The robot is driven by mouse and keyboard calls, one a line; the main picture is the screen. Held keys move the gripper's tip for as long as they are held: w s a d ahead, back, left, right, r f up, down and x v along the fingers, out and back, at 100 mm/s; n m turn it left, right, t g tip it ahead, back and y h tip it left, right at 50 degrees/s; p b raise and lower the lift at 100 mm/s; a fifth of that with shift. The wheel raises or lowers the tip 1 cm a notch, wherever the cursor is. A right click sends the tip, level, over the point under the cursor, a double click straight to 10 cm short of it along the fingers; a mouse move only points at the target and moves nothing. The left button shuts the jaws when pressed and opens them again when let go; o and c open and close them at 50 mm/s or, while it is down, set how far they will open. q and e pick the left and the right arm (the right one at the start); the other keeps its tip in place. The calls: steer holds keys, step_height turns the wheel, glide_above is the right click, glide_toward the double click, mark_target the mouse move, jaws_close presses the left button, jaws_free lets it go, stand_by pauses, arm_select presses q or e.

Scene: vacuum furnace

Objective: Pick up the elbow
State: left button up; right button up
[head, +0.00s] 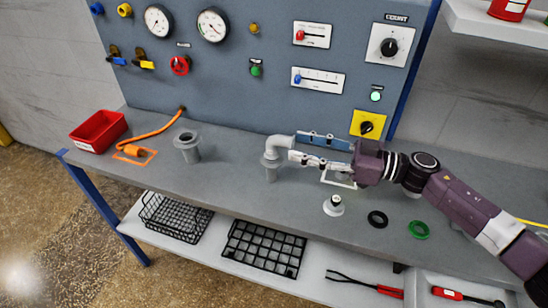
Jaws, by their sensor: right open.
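The elbow (277,142) is a light grey bent pipe. It sits on top of a grey flanged stub (271,169) that stands upright on the bench. My right gripper (297,146) comes in from the right with its two fingers spread. Its fingertips are at the right end of the elbow, which reaches toward the gap between them; I cannot tell whether they touch it. My left gripper is not in view.
The grey bench (230,190) holds a flanged port (187,146), a white-based fitting (333,205), a black ring (377,219) and a green ring (419,230). A red bin (98,131) stands at left. The control panel (225,80) rises behind.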

mark_target(274, 142)
steer(key=b+x, duration=0.1)
steer(key=x, duration=0.1)
steer(key=b+x, duration=0.1)
steer(key=x, duration=0.2)
steer(key=f+b+x, duration=0.1)
steer(key=x, duration=0.1)
steer(key=shift+w+a+f+b, duration=0.1)
steer(key=shift+w+a+b, duration=0.2)
steer(key=shift+w+b, duration=0.05)
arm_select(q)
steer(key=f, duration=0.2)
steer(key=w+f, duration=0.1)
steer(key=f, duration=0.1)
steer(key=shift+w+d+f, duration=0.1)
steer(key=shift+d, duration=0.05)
arm_select(e)
steer(key=shift+c, duration=0.5)
jaws_close()
